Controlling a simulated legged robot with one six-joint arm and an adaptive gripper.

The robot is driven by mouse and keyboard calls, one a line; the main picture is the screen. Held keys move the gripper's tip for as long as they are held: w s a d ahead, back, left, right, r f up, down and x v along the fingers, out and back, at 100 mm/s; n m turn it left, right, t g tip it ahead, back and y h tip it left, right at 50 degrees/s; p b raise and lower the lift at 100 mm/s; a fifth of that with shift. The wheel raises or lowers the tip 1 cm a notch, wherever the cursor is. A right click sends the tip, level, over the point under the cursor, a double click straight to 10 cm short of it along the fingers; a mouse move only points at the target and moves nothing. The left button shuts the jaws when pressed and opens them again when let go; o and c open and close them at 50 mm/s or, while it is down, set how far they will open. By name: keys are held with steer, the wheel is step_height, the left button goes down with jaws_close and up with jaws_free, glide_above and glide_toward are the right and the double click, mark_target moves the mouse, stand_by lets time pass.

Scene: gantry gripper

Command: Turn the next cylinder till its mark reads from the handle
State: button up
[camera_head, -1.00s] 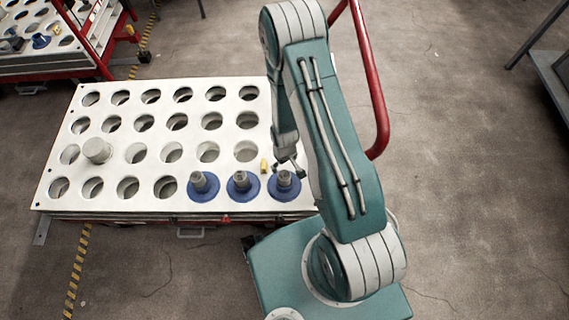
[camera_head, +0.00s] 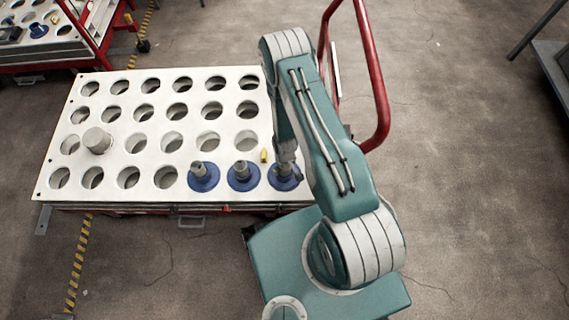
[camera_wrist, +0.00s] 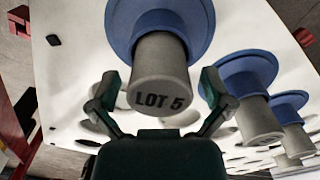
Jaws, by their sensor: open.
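Three grey cylinders with blue flanges stand along the front row of the white holed rack: left (camera_head: 199,169), middle (camera_head: 241,171) and right (camera_head: 272,178). In the wrist view the nearest grey cylinder (camera_wrist: 160,65) bears the dark mark LOT 5, upright and slightly tilted. My gripper (camera_wrist: 158,92) is open, one finger on each side of this cylinder; I cannot tell whether they touch it. In the head view my gripper (camera_head: 287,160) is at the right cylinder and hides its top. The other two (camera_wrist: 257,118) stand to the right in the wrist view, no marks readable.
The white rack (camera_head: 100,182) has many empty holes and one plain grey cylinder (camera_head: 97,140) at the left. A small yellow piece (camera_head: 264,155) lies near the right cylinder. A red tubular handle (camera_head: 372,70) rises at the rack's right. Another red cart stands back left.

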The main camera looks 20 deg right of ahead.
steer(key=c, duration=1.3)
steer(key=shift+o, duration=0.2)
steer(key=shift+r, duration=0.1)
steer(key=shift+m, duration=1.5)
steer(key=shift+m, duration=1.5)
